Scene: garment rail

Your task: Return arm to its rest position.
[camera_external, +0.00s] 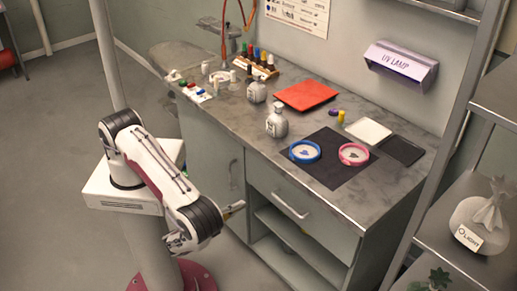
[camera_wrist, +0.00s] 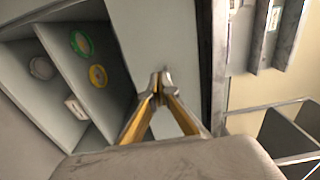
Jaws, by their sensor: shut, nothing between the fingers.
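My gripper (camera_external: 236,208) is at the end of my folded arm, in front of the grey cabinet's doors and below the bench top in the external view. Most of it is hidden behind my wrist there. In the wrist view, its two brass-coloured fingers meet at the tips (camera_wrist: 158,86), shut and empty. A pale cabinet panel (camera_wrist: 155,35) lies beyond the fingertips. I cannot tell the exact gap to it.
The bench top (camera_external: 215,112) holds a blue-rimmed dish (camera_external: 305,152), a pink-rimmed dish (camera_external: 354,154), a red tray (camera_external: 305,95) and grey bottles. In the wrist view, open shelves hold a green ring (camera_wrist: 82,44) and a yellow ring (camera_wrist: 98,76). Floor (camera_external: 60,150) at left is clear.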

